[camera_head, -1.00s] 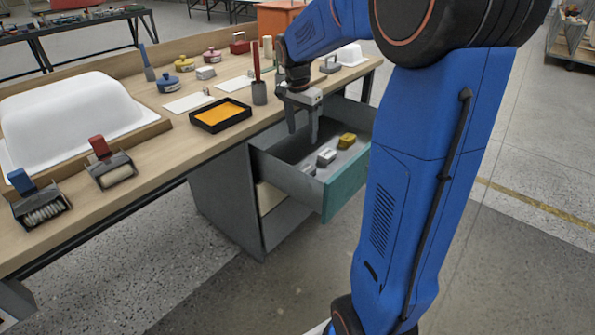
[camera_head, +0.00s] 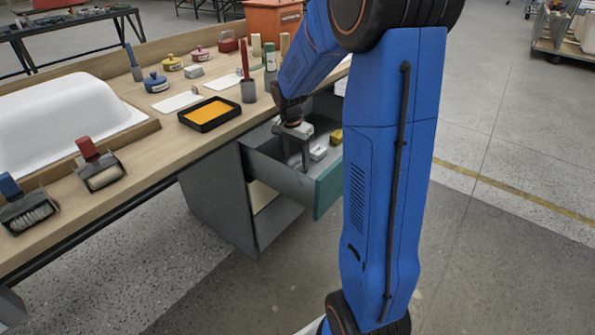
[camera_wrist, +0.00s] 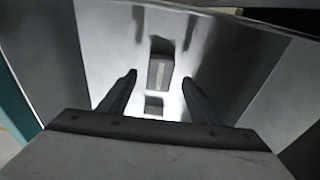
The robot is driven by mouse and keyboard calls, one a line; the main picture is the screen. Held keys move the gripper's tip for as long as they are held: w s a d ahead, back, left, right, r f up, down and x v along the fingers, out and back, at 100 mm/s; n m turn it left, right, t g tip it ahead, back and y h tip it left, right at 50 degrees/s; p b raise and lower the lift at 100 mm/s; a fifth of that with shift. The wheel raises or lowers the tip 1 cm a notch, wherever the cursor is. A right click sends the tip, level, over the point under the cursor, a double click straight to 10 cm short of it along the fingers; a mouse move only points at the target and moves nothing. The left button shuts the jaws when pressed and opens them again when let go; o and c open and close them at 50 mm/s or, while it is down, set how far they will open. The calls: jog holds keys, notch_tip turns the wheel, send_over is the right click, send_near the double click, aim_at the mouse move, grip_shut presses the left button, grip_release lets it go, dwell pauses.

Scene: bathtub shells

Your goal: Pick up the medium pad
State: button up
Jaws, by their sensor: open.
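My gripper (camera_head: 298,162) is open, pointing down into the open drawer (camera_head: 272,165). In the head view a pale grey pad (camera_head: 318,152) lies in the drawer just right of my fingers, and a yellow pad (camera_head: 336,136) lies beyond it. In the wrist view my open gripper (camera_wrist: 159,82) has one finger either side of a row of pads. The middle grey pad (camera_wrist: 160,73), which looks like the medium one, lies between and slightly beyond the fingertips. A smaller pad (camera_wrist: 153,104) lies nearer my palm in the picture. Nothing is held.
The drawer's teal front (camera_head: 328,187) and its side walls stand close around my gripper. On the workbench above are a black tray with orange filling (camera_head: 213,113), a grey cup (camera_head: 248,92), brushes and a white tub shell (camera_head: 60,115).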

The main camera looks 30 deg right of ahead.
aim_at(297, 166)
jog(key=f, duration=0.4)
jog(key=shift+w+d+f, duration=0.1)
jog(key=shift+w+d, duration=0.05)
jog(key=shift+d, duration=0.2)
jog(key=c, duration=1.1)
jog(key=shift+c, duration=0.2)
notch_tip(297, 166, up, 18)
